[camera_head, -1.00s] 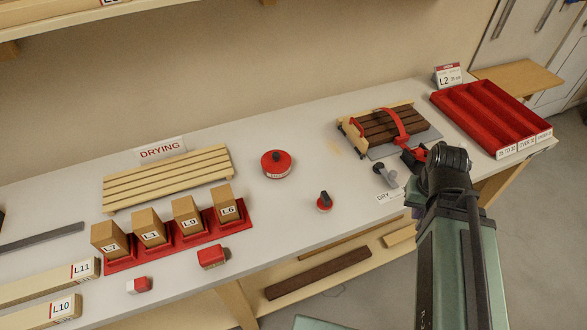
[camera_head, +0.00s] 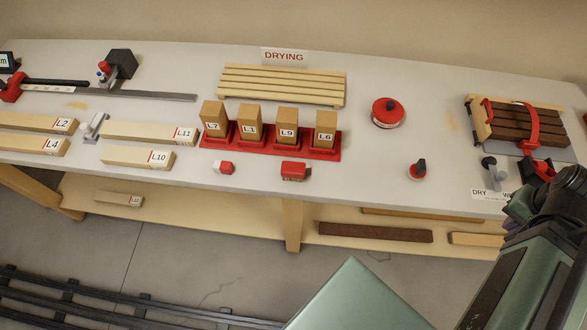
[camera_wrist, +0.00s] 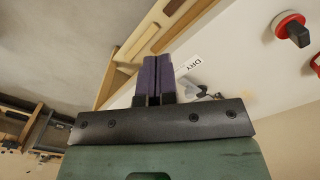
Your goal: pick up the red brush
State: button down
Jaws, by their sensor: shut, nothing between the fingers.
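No item is clearly readable as a brush, so I cannot tell which one it is.
A red holder (camera_head: 338,154) carries labelled wooden blocks. A slatted drying rack (camera_head: 282,85) and a red round tin (camera_head: 388,113) stand behind. Labelled bars (camera_head: 138,156) lie left. A lower shelf (camera_head: 235,218) runs below.

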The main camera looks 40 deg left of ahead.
grip_release()
dwell(0.4)
jog(key=shift+a, duration=0.15)
